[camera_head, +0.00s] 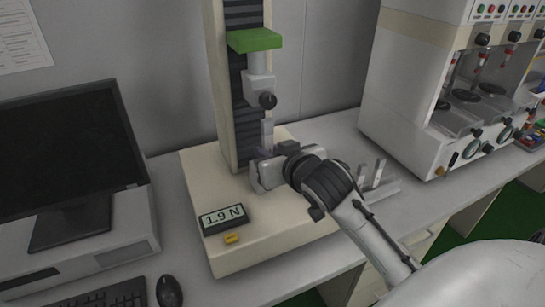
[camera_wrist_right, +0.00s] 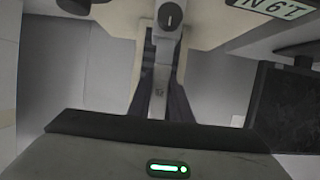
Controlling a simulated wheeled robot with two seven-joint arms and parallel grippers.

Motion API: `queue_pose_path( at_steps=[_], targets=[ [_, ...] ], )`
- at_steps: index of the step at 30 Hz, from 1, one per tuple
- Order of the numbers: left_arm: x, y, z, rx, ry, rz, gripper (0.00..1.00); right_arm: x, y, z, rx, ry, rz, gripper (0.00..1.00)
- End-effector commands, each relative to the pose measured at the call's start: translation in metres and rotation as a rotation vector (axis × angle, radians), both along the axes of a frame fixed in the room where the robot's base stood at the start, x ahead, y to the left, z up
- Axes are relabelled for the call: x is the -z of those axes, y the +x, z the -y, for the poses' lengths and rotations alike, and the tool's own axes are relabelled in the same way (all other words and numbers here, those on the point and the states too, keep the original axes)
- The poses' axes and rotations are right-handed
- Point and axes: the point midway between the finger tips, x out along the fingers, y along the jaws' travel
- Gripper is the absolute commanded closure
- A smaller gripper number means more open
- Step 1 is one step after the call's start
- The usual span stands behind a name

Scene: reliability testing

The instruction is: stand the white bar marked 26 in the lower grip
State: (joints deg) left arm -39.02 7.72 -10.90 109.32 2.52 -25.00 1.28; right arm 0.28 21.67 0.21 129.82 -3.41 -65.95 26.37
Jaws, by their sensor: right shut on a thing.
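The white bar (camera_head: 267,133) stands about upright below the upper grip (camera_head: 260,88) of the test machine. In the right wrist view the bar (camera_wrist_right: 160,78) lies between my fingers, and its small mark looks like 26. My right gripper (camera_head: 264,158) is shut on the bar above the machine's base; it also shows in the right wrist view (camera_wrist_right: 161,100). A grey grip with a dark knob (camera_wrist_right: 167,20), apparently the lower grip, is at the bar's far end. In the head view my gripper hides that area, and I cannot tell whether the bar is seated. My left gripper is out of view.
The machine's base (camera_head: 260,243) carries a display (camera_head: 223,216) reading 1.9 N and a yellow button (camera_head: 232,239). A rack (camera_head: 385,188) with pale bars stands right of the base. A monitor (camera_head: 65,160) is at left, a white multi-station apparatus (camera_head: 410,85) at right.

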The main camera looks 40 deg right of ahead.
Motion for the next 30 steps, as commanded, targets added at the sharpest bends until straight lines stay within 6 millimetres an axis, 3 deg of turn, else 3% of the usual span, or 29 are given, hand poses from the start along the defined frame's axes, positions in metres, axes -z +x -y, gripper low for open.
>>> queue_pose_path(
  at_steps=[18, 30],
  targets=[
    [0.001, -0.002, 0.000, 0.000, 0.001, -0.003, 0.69, 0.001, 0.046, 0.011, 0.000, 0.000, 0.000, 1.00],
    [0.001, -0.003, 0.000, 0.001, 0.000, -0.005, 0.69, 0.002, 0.053, 0.013, -0.001, 0.000, 0.000, 1.00]
  ],
)
